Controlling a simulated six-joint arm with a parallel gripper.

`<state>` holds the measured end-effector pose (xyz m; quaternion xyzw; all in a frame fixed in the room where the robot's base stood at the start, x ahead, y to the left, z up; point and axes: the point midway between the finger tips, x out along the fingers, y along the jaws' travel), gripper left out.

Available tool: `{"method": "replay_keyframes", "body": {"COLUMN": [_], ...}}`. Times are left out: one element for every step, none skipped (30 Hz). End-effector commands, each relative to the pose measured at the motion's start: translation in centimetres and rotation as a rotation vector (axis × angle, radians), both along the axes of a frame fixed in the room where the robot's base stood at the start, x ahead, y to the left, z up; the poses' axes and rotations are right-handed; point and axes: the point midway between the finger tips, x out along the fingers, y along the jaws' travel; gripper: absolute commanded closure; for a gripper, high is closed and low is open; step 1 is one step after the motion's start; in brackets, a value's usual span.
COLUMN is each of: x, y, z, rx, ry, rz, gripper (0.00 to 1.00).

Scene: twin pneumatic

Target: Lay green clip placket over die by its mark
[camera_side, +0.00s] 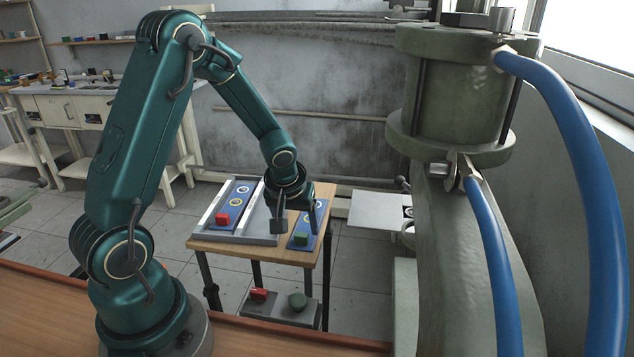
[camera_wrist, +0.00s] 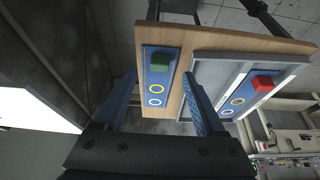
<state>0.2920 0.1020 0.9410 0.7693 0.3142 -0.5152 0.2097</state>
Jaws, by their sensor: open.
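The green clip placket, a blue plate with a green block and two ring marks, lies on the right part of the small wooden table; its plate (camera_side: 294,243) and green block (camera_side: 301,238) show in the side view. In the wrist view the plate (camera_wrist: 157,89) appears between my finger lines, its green block (camera_wrist: 160,62) at the far end. My gripper (camera_side: 296,221) is open and empty above this placket, fingers pointing down; both fingers (camera_wrist: 160,77) show in the wrist view. I cannot tell the exact height gap. I cannot clearly identify the die.
A grey tray (camera_side: 262,238) lies left of the placket. At its left side is another blue plate (camera_side: 231,207) with a red block (camera_side: 222,220). A grey box with red (camera_side: 258,293) and green (camera_side: 298,300) buttons sits below. The large green press (camera_side: 455,90) with blue hoses stands right.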

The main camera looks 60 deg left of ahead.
Motion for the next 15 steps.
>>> {"method": "replay_keyframes", "body": {"x": [0.1, 0.1, 0.2, 0.3, 0.4, 0.5, 0.6, 0.7, 0.8, 0.9, 1.0, 1.1, 1.1, 1.2, 1.2], "y": [0.2, 0.2, 0.3, 0.4, 0.4, 0.5, 0.6, 0.7, 0.8, 0.9, 1.0, 1.0, 1.1, 1.2, 1.2], "z": [-0.3, -0.5, -0.8, -1.1, -1.4, -1.8, -2.1, -2.4, -2.8, -3.0, -3.3, -3.6, -3.8, -3.9, -4.1], "rx": [0.000, 0.001, 0.000, 0.000, 0.000, -0.001, -0.001, -0.001, -0.001, 0.000, 0.000, -0.001, 0.000, -0.001, 0.000], "ry": [0.001, 0.001, 0.002, 0.001, 0.001, 0.002, 0.002, 0.001, 0.001, 0.001, 0.000, 0.001, 0.000, 0.000, 0.000], "rz": [0.003, 0.002, 0.002, 0.001, 0.000, 0.000, 0.000, 0.000, 0.000, -0.001, 0.000, 0.000, -0.001, 0.001, 0.000], "gripper": [0.28, 0.28, 0.28, 0.28, 0.28, 0.28, 0.28, 0.28, 0.28, 0.28, 0.28, 0.28, 0.28, 0.28, 0.28]}}
